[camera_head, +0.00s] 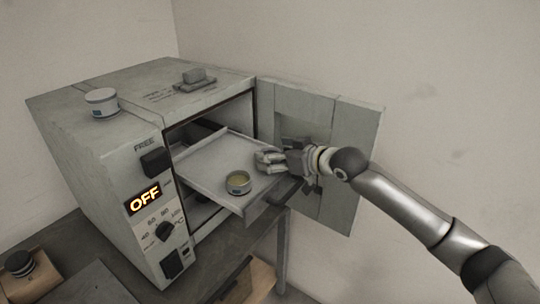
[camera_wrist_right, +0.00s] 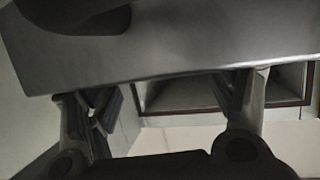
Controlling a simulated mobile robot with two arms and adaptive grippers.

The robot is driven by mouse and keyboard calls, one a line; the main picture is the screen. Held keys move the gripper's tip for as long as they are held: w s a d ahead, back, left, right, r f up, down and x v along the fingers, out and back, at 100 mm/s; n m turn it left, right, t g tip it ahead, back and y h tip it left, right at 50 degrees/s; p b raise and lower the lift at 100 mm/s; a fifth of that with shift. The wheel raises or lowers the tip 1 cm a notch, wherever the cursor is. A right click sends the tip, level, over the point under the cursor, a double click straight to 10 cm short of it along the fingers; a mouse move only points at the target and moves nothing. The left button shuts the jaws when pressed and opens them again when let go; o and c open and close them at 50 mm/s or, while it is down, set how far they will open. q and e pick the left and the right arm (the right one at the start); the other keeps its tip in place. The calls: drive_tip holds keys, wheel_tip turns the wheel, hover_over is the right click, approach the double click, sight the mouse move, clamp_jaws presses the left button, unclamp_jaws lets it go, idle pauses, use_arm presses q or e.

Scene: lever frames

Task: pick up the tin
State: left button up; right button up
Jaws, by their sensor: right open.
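A second round, pale tin with a lid (camera_head: 101,101) and a blue mark stands on top of the oven. My right gripper (camera_head: 265,160) is just behind and to the right of the tin on the tray, near the tray's right edge, and appears apart from it. In the right wrist view its fingers (camera_wrist_right: 165,105) are spread with nothing clearly between them. No tin can be made out there. My left gripper is out of view.
The oven (camera_head: 130,190) reads OFF, and its door (camera_head: 335,205) is open at the right. A grey block on a small plate (camera_head: 195,79) lies on top. A dark round object (camera_head: 20,264) is at lower left. A broad grey surface (camera_wrist_right: 200,40) fills the wrist view's upper part.

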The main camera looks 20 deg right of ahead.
drive_tip(key=shift+w+a+f, duration=0.25)
drive_tip(key=shift+w, duration=0.2)
drive_tip(key=c, duration=1.1)
drive_tip(key=shift+r, duration=0.1)
drive_tip(key=shift+c, duration=0.2)
